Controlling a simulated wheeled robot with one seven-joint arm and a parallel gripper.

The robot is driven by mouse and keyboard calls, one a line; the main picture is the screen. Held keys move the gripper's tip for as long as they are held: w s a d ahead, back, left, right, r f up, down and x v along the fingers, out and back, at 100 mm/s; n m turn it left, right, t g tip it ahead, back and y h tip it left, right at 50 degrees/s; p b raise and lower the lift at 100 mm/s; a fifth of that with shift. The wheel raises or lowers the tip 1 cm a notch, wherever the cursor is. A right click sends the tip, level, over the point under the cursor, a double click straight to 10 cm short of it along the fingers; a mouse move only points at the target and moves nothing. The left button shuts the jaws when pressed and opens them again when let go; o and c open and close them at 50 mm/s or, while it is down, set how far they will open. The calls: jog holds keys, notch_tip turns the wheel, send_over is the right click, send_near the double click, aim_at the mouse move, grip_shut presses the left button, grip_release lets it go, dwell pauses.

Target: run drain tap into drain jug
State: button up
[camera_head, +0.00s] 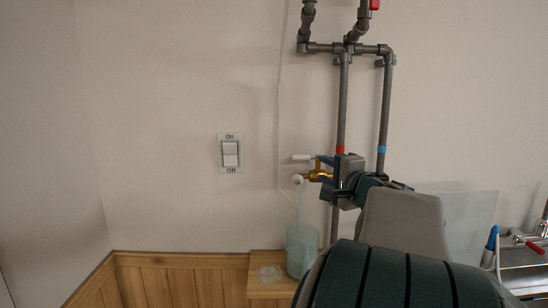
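A brass tap (317,175) with a white lever (302,157) sits left of the red-banded pipe. A white piece (297,179) is at its left end, and a thin pale tube runs down from there towards the jug. A translucent blue-green jug (301,250) stands upright on a wooden ledge (265,292), below the tap. Whether liquid is flowing or in the jug I cannot tell. My gripper (338,184) is at the right side of the tap, in front of the pipe. Its fingers are small and partly hidden, so its opening and any contact are unclear.
Grey pipes (343,105) run up the wall. An On/Off switch (230,153) is to the left. My arm covers the lower right. A pale panel (470,230) and a sink (525,270) are at the right.

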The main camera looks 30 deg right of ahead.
aim_at(301, 158)
jog(key=w+p, duration=0.1)
jog(key=w, duration=0.3)
jog(key=w+d+p, duration=0.1)
jog(key=w, duration=0.3)
jog(key=w+d+p, duration=0.1)
jog(key=w, duration=0.4)
jog(key=shift+w+p, duration=0.1)
jog(key=shift+p, duration=0.25)
